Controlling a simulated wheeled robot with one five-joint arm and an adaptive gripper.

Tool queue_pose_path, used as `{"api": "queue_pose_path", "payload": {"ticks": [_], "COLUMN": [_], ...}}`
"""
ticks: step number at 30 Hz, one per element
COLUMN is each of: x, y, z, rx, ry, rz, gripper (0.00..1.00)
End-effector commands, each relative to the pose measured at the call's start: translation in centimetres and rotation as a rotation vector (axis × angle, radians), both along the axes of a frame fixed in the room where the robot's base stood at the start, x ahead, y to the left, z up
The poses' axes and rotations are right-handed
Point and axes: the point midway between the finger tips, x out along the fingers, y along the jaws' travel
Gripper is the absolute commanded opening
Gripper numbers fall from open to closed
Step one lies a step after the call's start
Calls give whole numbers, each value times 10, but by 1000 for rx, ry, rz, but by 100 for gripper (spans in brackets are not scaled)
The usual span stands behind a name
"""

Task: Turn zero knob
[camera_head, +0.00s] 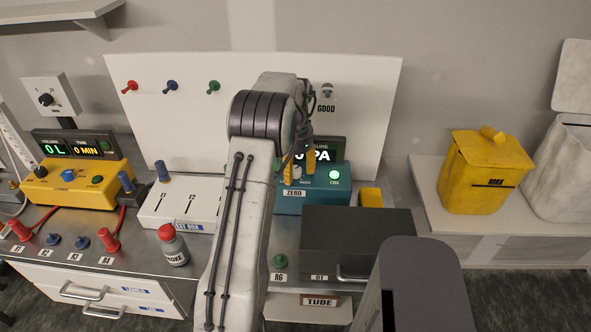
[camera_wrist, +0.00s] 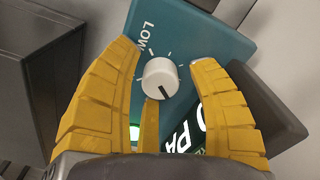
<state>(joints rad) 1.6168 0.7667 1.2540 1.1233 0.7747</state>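The zero knob is a round white knob (camera_wrist: 160,78) with a dark pointer line, on the teal face of a meter box (camera_head: 322,200) labelled ZERO. Tick marks surround it and "LOW" is printed beside it. My gripper (camera_wrist: 166,62) has yellow fingers spread on either side of the knob in the wrist view, with a third finger below it. Gaps show between the fingers and the knob, so it is open and holds nothing. In the head view my gripper (camera_head: 299,164) is at the box front, and my arm hides part of the box.
A lit green button (camera_head: 334,175) and a display reading "PA" (camera_head: 322,156) are close to the fingers. A dark drawer box (camera_head: 357,232) stands in front right. A white box (camera_head: 180,207) and a red-capped bottle (camera_head: 173,247) are to the left.

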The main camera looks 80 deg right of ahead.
Motion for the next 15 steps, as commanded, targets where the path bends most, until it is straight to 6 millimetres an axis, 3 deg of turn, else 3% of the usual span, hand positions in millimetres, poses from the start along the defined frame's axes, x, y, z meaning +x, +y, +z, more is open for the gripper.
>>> {"api": "queue_pose_path", "payload": {"ticks": [10, 15], "x": [0, 0], "y": [-1, -1], "z": [4, 20], "rx": [-3, -6], "ry": [0, 0], "rz": [0, 0], "gripper": [57, 57]}}
